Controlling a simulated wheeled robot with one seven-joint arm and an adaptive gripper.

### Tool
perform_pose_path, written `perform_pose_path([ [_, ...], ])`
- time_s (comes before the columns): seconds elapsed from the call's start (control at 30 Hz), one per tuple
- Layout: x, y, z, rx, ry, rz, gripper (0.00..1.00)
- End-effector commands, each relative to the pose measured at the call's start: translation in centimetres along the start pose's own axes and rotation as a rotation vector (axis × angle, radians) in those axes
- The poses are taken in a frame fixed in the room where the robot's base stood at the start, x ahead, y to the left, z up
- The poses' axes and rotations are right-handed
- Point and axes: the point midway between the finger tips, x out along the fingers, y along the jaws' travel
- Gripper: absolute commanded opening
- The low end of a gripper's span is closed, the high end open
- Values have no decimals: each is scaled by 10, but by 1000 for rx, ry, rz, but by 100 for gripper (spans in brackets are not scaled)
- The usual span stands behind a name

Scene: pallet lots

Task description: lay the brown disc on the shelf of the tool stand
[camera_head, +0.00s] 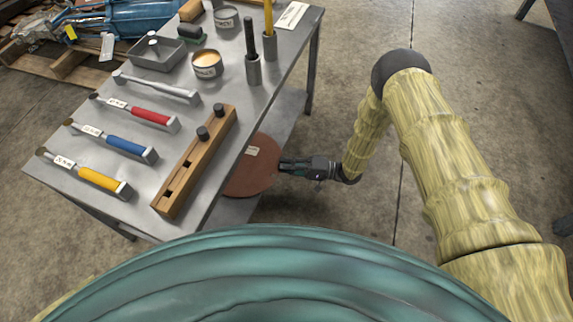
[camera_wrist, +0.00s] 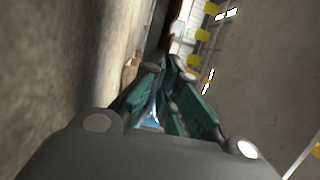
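The brown disc (camera_head: 247,175), flat with a small pale label on top, is at the lower shelf (camera_head: 233,211) of the grey metal tool stand (camera_head: 180,75). Its left part is hidden under the stand's top. I cannot tell whether it rests on the shelf or is just above it. My gripper (camera_head: 282,166) is at the disc's right edge, reaching in from the right, with its fingers closed on the rim. In the wrist view the fingertips (camera_wrist: 168,70) are close together, with a reddish-brown strip beyond them.
A wooden block with knobs (camera_head: 194,163) lies along the top's near right edge. Several colour-handled tools, a grey tray (camera_head: 157,53), a tin (camera_head: 207,64) and upright holders (camera_head: 253,70) also stand there. A pallet (camera_head: 60,65) with blue machinery is behind.

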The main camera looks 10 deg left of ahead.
Motion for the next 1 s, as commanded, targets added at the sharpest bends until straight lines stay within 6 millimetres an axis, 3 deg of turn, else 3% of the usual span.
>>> perform_pose_path([
  [0.03, 0, 0, 0, 0, 0, 0, 10],
  [0.17, 0, 0, 0, 0, 0, 0, 30],
  [0.57, -5, 0, 0, 0, 1, 0, 30],
  [0.77, -32, 0, 0, 0, 2, 2, 30],
  [1.0, -76, 0, 0, 0, 2, 1, 30],
])
